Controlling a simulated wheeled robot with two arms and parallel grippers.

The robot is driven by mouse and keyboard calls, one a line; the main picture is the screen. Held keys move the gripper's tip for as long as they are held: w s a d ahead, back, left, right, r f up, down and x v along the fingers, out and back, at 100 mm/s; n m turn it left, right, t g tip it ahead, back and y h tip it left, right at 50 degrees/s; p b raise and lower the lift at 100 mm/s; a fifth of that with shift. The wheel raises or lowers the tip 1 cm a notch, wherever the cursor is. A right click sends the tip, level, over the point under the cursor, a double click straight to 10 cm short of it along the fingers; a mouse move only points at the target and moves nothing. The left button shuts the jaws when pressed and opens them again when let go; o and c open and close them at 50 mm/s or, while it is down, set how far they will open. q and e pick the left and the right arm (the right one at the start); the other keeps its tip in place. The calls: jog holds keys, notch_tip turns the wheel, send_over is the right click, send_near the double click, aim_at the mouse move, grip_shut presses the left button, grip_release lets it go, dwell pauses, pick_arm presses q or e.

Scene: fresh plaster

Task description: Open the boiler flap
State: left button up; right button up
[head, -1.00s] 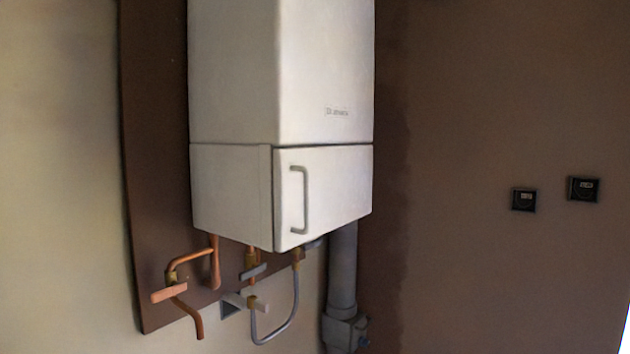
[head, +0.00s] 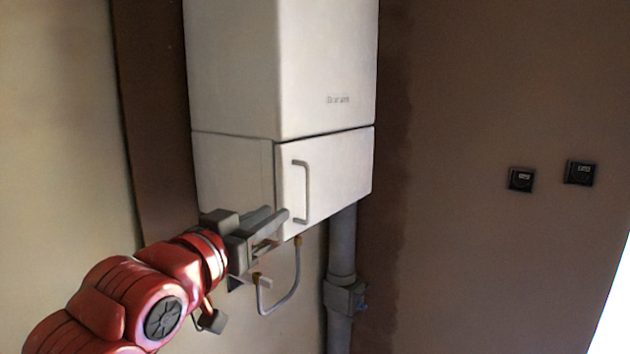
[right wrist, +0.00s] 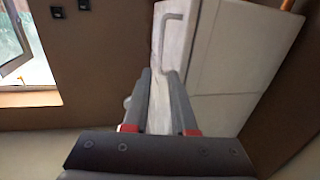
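The boiler flap (head: 342,172) is the white lower front panel of the boiler (head: 320,70) and looks closed. Its grey bar handle (head: 305,192) stands upright near the flap's left edge. My right gripper (head: 277,213) is in front of the boiler's lower part, just left of the handle and near its lower end. It is open, with a gap between its two grey fingers and nothing in it. In the right wrist view the handle (right wrist: 164,42) lies beyond the fingertips, and I cannot tell whether they touch it. My left gripper is not in view.
A grey pipe (head: 341,245) and a thin hose (head: 285,303) hang below the boiler, close to my right arm. Two black wall fixtures (head: 521,180) are on the brown wall at right. A window (right wrist: 25,55) shows in the right wrist view.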

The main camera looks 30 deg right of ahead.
aim_at(310, 190)
jog(key=p+x, duration=0.7)
jog(key=x, duration=0.9)
jog(key=shift+w+d+r, duration=0.15)
jog(key=shift+w+d, duration=0.1)
jog(key=shift+d, duration=0.05)
grip_shut()
dwell(0.6)
